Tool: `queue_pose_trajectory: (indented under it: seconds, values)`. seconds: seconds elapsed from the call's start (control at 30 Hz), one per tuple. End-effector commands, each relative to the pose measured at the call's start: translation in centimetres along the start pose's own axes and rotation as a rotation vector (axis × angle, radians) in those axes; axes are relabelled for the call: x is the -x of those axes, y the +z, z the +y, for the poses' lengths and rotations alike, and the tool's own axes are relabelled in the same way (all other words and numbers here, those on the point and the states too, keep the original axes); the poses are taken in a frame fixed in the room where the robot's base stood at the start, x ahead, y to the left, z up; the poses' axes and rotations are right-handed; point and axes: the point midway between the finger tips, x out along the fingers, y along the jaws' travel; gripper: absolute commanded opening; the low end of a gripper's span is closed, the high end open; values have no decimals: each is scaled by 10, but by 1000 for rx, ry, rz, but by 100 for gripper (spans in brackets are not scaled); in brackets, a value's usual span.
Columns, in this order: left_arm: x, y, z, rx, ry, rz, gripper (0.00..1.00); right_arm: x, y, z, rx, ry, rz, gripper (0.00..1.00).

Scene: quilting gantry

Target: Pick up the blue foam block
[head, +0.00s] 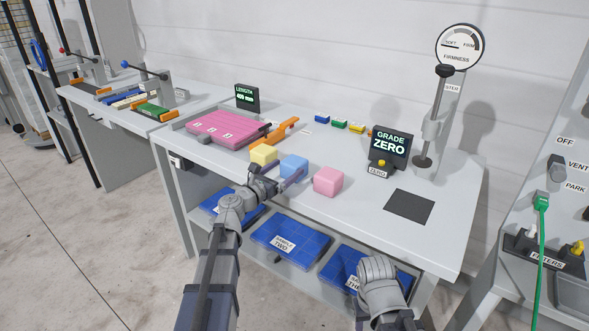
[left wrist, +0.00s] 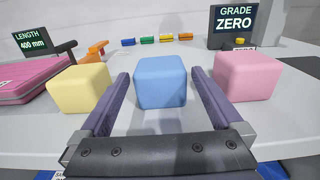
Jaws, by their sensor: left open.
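The blue foam block (head: 294,166) sits on the white table near its front edge, between a yellow block (head: 264,155) on the left and a pink block (head: 328,180) on the right. My left gripper (head: 282,183) is open at the table's front edge, at the blue block. In the left wrist view, the blue block (left wrist: 161,82) stands upright between the tips of the two open fingers, with a gap on each side. My right arm shows low in the head view, but its fingers cannot be made out.
The yellow block (left wrist: 80,89) and pink block (left wrist: 247,76) stand just outside my left fingers. A pink board (head: 222,128) and orange-handled tool (head: 276,133) lie behind left. The "GRADE ZERO" display (head: 390,148) and a dark square pad (head: 409,207) are to the right. Blue trays (head: 290,240) fill the shelf below.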

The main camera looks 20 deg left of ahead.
Motion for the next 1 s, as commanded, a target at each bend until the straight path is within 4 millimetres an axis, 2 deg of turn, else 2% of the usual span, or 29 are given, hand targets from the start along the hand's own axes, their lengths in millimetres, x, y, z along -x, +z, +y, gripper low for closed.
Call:
queue_pose_trajectory:
  seconds: [0.17,0.4,0.5,0.7,0.77,1.0]
  values:
    - [-8,0,1,0,0,0,100,0,0,0,0,0,0,50]
    - [-42,0,2,-1,-1,0,100,0,0,0,0,0,0,50]
    - [-51,0,1,-1,-1,0,100,0,0,0,0,0,0,50]
    - [-51,0,0,-1,0,0,100,0,0,0,0,0,0,50]
    - [-51,0,1,-1,0,0,96,0,0,0,0,0,0,50]
    - [-51,0,1,-1,0,0,68,0,0,0,0,0,0,50]
